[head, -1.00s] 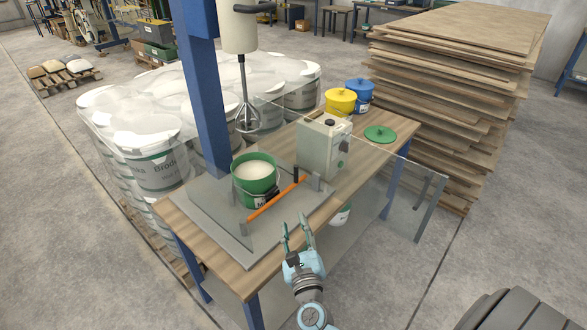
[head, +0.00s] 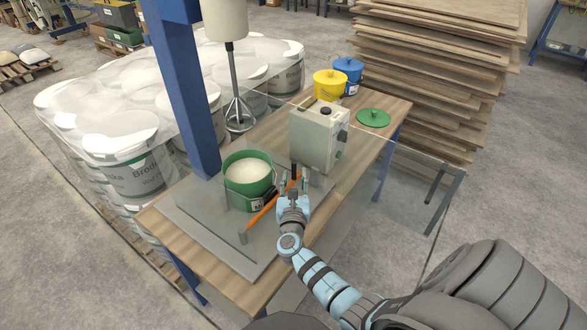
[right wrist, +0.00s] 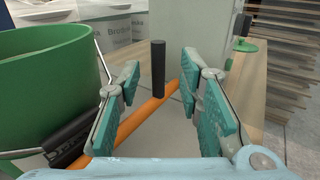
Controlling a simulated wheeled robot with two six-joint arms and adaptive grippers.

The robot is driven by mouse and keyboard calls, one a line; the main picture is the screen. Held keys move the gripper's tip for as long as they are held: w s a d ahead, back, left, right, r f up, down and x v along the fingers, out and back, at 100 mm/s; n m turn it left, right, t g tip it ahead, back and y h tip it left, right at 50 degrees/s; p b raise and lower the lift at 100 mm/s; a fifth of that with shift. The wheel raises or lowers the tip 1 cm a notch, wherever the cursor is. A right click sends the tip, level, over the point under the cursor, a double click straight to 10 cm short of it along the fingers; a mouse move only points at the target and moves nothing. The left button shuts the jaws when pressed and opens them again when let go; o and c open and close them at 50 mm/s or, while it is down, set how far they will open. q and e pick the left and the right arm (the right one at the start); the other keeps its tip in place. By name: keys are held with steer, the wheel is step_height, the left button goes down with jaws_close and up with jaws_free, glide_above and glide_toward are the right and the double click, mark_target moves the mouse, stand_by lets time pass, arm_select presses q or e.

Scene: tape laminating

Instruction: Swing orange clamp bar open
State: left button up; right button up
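The orange clamp bar (head: 262,214) lies across the front of the green bucket (head: 248,176) of white material, its ends near small grey posts. Its black upright handle (head: 293,170) stands at its right end. In the right wrist view the orange bar (right wrist: 138,122) runs diagonally and the black handle (right wrist: 158,68) stands upright ahead, between the finger lines. My right gripper (head: 294,183) is open, at the bar's right end. Its teal fingers (right wrist: 168,88) are spread and the handle appears apart from both. My left gripper is not in view.
A grey-green control box (head: 317,138) stands close behind the handle. A clear panel crosses the workbench (head: 365,145). The mixer whisk (head: 238,115) hangs behind the bucket beside a blue column (head: 183,90). A green lid (head: 373,117) and yellow (head: 330,83) and blue pails lie farther back.

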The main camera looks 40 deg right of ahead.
mark_target(294, 170)
steer(key=x, duration=0.3)
steer(key=b+x, duration=0.1)
steer(key=shift+w+f, duration=0.25)
steer(key=shift+w, duration=0.1)
steer(key=shift+d+r, duration=0.1)
steer(key=shift+d, duration=0.1)
steer(key=shift+r, duration=0.1)
steer(key=shift+c, duration=0.6)
jaws_close()
